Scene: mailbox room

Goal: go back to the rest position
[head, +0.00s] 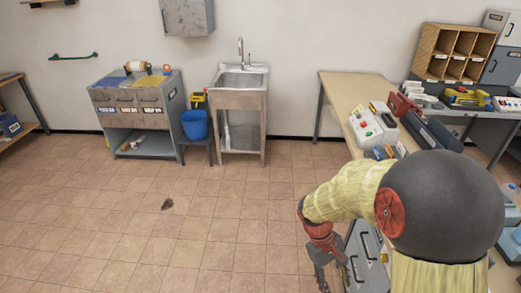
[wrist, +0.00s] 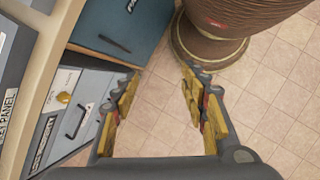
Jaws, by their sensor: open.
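My gripper (head: 332,275) hangs low in front of the drawer cabinet (head: 366,254) at the right of the head view, pointing down. In the wrist view my gripper (wrist: 160,90) has its two yellow-padded fingers spread apart, with only floor tiles between them. It holds nothing. My arm covers part of the table and cabinet in the head view.
A long table (head: 345,92) with a white device (head: 372,126) stands at right. A sink (head: 240,82), a blue bucket (head: 195,125) and a grey cabinet (head: 140,105) line the back wall. A dark spot (head: 167,204) lies on the open tiled floor.

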